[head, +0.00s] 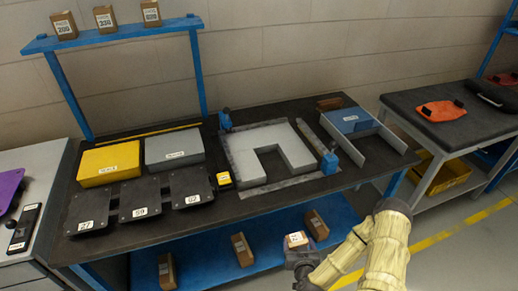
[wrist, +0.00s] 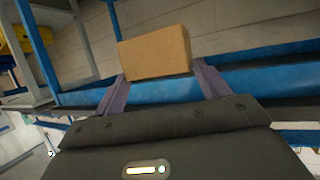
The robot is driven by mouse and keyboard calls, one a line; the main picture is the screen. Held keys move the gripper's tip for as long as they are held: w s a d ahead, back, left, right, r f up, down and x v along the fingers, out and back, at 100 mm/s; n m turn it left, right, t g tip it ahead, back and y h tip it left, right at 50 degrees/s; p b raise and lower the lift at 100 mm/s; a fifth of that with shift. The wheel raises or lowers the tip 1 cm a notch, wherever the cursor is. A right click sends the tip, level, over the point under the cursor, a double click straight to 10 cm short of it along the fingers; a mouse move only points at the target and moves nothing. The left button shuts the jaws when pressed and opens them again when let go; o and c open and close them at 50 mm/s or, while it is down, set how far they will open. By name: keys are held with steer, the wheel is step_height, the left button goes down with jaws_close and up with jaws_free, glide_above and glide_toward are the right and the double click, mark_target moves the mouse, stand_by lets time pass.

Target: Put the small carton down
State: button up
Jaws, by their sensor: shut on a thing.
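A small brown carton with a white label (head: 296,239) is in my gripper (head: 298,252), in front of the bench's lower blue shelf in the head view. In the wrist view the carton (wrist: 154,53) sits between the two finger ends of my gripper (wrist: 160,76), its plain side facing the camera. It looks slightly tilted there. The jaws are shut on it. The head view does not clearly show whether the carton clears the shelf edge behind it.
The lower blue shelf (head: 205,266) holds several cartons with gaps between them. The dark bench top (head: 228,210) carries a yellow box (head: 109,163), a grey box (head: 174,148), numbered dark plates and a grey U-shaped block (head: 268,150). Three cartons stand on the raised blue shelf (head: 115,35).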

step_height(320, 180, up, 10)
steer(key=p, duration=1)
steer(key=shift+s+f, duration=0.25)
steer(key=shift+w+r, duration=0.1)
